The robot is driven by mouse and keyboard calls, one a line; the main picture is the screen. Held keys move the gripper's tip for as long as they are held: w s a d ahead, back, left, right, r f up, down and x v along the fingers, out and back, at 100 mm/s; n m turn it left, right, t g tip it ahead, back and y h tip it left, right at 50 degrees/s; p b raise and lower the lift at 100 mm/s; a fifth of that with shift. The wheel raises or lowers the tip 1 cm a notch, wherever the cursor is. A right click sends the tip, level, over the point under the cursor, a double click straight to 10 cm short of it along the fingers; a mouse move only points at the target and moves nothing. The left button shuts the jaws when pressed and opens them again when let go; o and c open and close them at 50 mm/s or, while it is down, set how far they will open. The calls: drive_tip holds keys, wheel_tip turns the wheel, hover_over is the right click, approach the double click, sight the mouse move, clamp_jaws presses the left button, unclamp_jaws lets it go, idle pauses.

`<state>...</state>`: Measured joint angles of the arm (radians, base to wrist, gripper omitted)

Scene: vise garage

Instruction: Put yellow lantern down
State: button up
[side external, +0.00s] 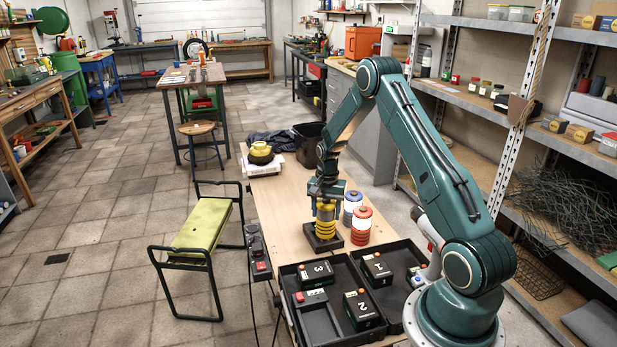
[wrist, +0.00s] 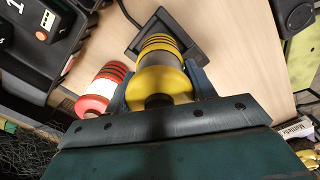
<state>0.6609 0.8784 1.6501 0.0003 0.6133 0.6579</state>
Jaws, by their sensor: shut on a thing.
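My gripper (side external: 326,200) is shut on the yellow lantern (side external: 325,222), which hangs upright below it. In the wrist view the lantern (wrist: 160,55) lies between my two fingers (wrist: 160,92). The lantern's lower end is at a square black dock (side external: 336,243) on the wooden bench; whether it touches the dock I cannot tell. The dock also shows in the wrist view (wrist: 192,45), with a cable running from it. A red and white lantern (side external: 361,227) stands close to the right, and a blue and white lantern (side external: 351,203) stands behind.
Black trays (side external: 340,262) with numbered battery packs (side external: 316,272) fill the bench's near end. A white scale (side external: 262,168) with a yellow and black object (side external: 261,152) stands at the far end. The bench top (side external: 285,200) left of the dock is clear.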

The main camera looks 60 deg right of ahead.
drive_tip(key=shift+f, duration=1.05)
drive_tip(key=shift+f, duration=0.25)
drive_tip(key=o, duration=1.2)
drive_tip(key=shift+r, duration=0.1)
wheel_tip(320, 180, up, 12)
drive_tip(key=shift+r, duration=0.15)
